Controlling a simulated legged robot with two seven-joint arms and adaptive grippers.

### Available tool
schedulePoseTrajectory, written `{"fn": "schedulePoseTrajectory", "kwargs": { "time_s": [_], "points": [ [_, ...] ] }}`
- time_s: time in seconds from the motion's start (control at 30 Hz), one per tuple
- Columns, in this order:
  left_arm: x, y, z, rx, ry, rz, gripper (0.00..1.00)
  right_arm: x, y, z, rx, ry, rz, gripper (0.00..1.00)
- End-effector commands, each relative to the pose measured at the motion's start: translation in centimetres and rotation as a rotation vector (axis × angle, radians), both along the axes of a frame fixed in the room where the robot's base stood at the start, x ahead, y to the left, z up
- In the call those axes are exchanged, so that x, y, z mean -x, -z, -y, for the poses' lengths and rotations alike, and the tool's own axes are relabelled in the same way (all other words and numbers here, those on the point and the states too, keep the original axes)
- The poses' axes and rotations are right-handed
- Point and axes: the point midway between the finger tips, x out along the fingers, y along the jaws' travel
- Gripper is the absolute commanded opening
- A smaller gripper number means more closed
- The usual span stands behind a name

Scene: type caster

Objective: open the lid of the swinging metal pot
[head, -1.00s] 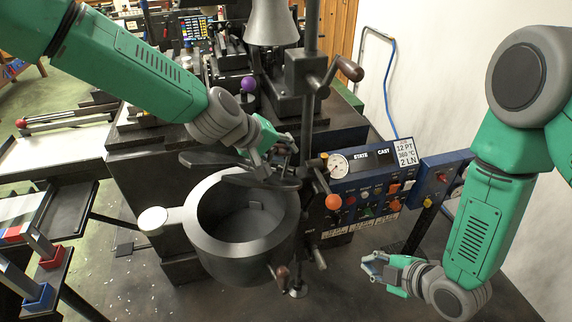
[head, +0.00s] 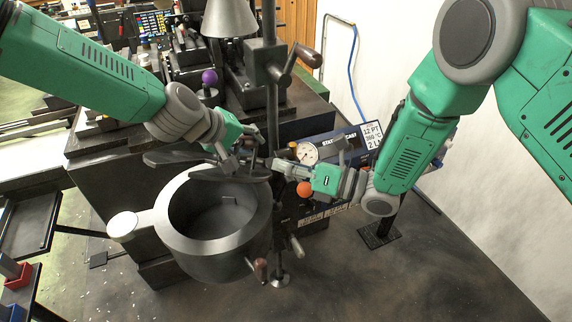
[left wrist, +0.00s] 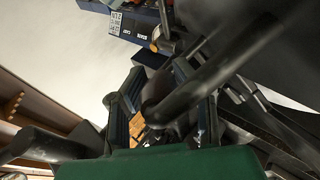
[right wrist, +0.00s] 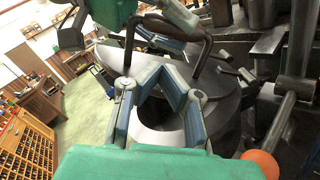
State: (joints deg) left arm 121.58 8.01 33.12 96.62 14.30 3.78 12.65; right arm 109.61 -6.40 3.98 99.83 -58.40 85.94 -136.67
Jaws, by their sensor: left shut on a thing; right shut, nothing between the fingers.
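The grey metal pot (head: 212,262) hangs in the middle of the head view with its mouth open and its inside showing. Its dark lid (head: 245,177) stands raised, nearly edge-on, at the back of the rim. My left gripper (head: 233,163) is at the lid's back. In the left wrist view its fingers close around a dark curved lid handle (left wrist: 215,72). My right gripper (head: 284,163) is just right of the lid, pointing left, shut and empty. In the right wrist view its tips (right wrist: 165,72) are beside the dark handle loop (right wrist: 165,20), with the pot (right wrist: 150,138) below.
A control panel with a gauge (head: 307,153) and an orange knob (head: 304,189) is close to my right gripper. A vertical post (head: 271,85) with a lever (head: 308,56) rises behind the lid. The floor at the front right is clear.

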Motion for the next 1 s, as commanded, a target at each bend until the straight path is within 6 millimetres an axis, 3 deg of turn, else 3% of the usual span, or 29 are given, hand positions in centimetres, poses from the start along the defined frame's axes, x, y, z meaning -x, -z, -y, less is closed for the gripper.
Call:
{"fn": "schedulePoseTrajectory", "kwargs": {
  "time_s": [0.2,0.4,0.83,1.0],
  "points": [
    [-0.6,-0.5,-0.3,0.002,-0.01,0.015,0.0,-1.7,-0.2,-3.7,-0.001,0.0,0.001,0.0],
    [-0.6,-0.5,-0.3,0.001,-0.01,0.015,0.0,-2.6,-0.2,-5.5,0.0,0.001,-0.002,0.0],
    [-0.6,-0.5,-0.2,0.001,-0.011,0.014,0.0,-2.8,-0.3,-5.9,0.0,0.003,-0.003,0.0],
    [-0.5,-0.5,-0.2,0.001,-0.011,0.014,0.0,-3.9,-1.5,-5.6,0.001,0.002,0.002,0.0]
  ]
}}
